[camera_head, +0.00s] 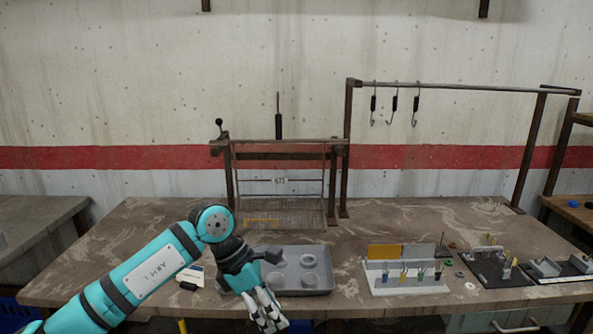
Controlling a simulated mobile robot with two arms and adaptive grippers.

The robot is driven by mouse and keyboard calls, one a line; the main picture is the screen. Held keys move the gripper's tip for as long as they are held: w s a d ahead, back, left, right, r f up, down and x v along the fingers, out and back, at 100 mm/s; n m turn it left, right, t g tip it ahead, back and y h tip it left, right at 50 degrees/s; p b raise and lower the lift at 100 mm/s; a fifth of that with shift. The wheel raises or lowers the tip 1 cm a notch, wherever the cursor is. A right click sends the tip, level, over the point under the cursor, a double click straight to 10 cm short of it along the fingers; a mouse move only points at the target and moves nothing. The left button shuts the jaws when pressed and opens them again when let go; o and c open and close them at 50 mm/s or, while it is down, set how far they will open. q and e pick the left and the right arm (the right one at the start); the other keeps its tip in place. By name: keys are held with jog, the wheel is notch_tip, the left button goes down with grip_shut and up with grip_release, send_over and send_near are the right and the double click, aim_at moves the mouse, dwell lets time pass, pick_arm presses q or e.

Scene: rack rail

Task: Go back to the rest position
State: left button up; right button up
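My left arm comes in from the lower left, teal and black with a white "ARM L" plate. My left gripper (268,314) hangs down at the table's front edge, in front of the grey tray (318,252) and partly hiding its left side. The grey fingers look close together, but their gap is not clear. I see nothing held in them. My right gripper and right arm are not in view.
The brown table (400,228) has a wire rack in a frame (280,190), a rail with hooks (450,87), a white holder with coloured items (405,280) and dark trays (495,266) at the right. The table's middle is clear.

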pick_arm(q)
jog(key=w+d+f+n+t+h, duration=0.3)
jog(key=d+f+n+h, duration=0.4)
jog(key=f+n+h, duration=0.55)
jog(key=s+a+f+n+t+y, duration=0.1)
jog(key=a+f+n+t+y, duration=0.5)
jog(key=f+n, duration=0.6)
jog(key=s+a+f+n+t+y, duration=0.2)
jog(key=a+f+n+t+y, duration=0.2)
jog(key=a+f+n, duration=0.6)
jog(key=s+a+f+n+g+y, duration=0.2)
jog(key=s+a+f+n+y, duration=0.15)
jog(key=s+f, duration=0.55)
jog(key=s+a+f+n+g+y, duration=0.2)
jog(key=s+f+n, duration=0.3)
jog(key=s+f, duration=0.45)
jog(key=s+a+f+n+g+y, duration=0.1)
jog(key=s+f, duration=0.4)
jog(key=s, duration=0.9)
jog(key=s+a+f+n+g+y, duration=0.1)
jog(key=s+a+f+n+g, duration=0.2)
jog(key=s, duration=1.2)
notch_tip(320, 180, down, 3)
jog(key=n+g, duration=0.3)
